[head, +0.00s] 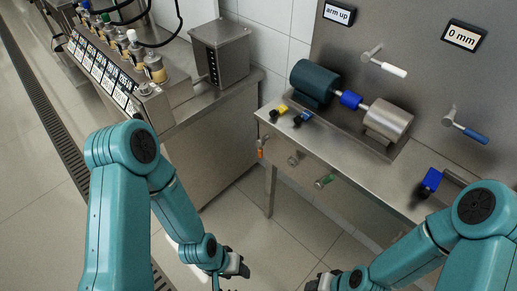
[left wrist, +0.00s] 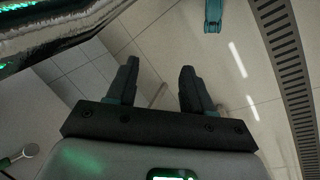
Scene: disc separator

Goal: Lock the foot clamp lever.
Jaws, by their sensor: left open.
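No lever in view is labelled as the foot clamp lever, so I cannot tell which one it is. A yellow knob (head: 280,110) and a blue knob (head: 303,117) sit on the bench top. My left gripper (head: 240,268) is low over the floor, apart from the bench; the left wrist view shows its two fingers (left wrist: 157,85) open with nothing between them. My right gripper (head: 322,283) shows only partly at the bottom edge; its fingers are unclear.
The steel bench (head: 345,150) carries a dark motor (head: 313,82) coupled to a steel cylinder (head: 388,120). White-handled (head: 390,68) and blue-handled (head: 472,134) levers are on the wall panel. A steel box (head: 220,52) stands on the left cabinet. Open floor lies before the bench.

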